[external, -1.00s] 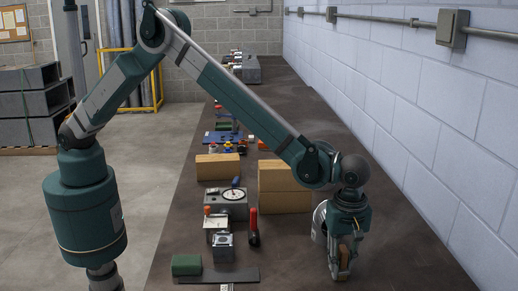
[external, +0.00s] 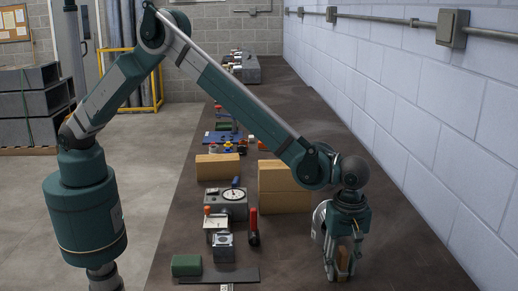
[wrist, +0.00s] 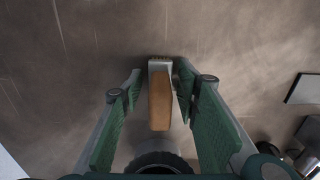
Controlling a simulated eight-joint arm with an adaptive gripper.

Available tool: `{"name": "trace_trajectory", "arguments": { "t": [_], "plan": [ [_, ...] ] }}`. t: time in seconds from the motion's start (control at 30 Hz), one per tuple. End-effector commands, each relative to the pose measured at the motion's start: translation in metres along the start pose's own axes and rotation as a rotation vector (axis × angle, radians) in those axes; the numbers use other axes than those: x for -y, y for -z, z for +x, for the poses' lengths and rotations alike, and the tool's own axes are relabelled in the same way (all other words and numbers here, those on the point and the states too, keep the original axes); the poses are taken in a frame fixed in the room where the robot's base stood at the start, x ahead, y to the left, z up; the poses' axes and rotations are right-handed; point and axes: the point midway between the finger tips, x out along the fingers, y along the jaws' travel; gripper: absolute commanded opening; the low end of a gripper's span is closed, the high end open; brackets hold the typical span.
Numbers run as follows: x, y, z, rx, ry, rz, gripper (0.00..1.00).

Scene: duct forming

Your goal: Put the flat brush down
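The flat brush, with a tan wooden handle and a grey metal end, shows in the wrist view (wrist: 160,98) between my fingers. In the external view the brush (external: 343,263) is partly hidden by my fingers, low at the tabletop at the front right. My gripper (external: 342,274) is pointed down around it, and also shows in the wrist view (wrist: 159,90). The fingers are spread, with a clear gap on the brush's left side and a narrower one on its right. The exact contact of the brush with the table is hard to see.
Cardboard-coloured boxes (external: 285,190) stand behind. The wall is on the right.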

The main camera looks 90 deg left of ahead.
Motion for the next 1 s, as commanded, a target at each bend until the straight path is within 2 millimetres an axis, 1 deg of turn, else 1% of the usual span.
{"name": "trace_trajectory", "arguments": {
  "t": [0.17,0.27,0.47,0.7,0.9,1.0],
  "plan": [
    [0.0,0.0,-0.008,0.0,0.0,0.0,0.32],
    [0.0,0.0,-0.018,0.0,0.0,0.0,0.32],
    [0.0,0.0,-0.047,0.0,0.0,0.0,0.32],
    [0.0,0.0,-0.086,0.0,0.0,0.0,0.32],
    [0.0,0.0,-0.111,0.0,0.0,0.0,0.32],
    [0.0,0.0,-0.117,0.0,0.0,0.0,0.32]
  ]
}}
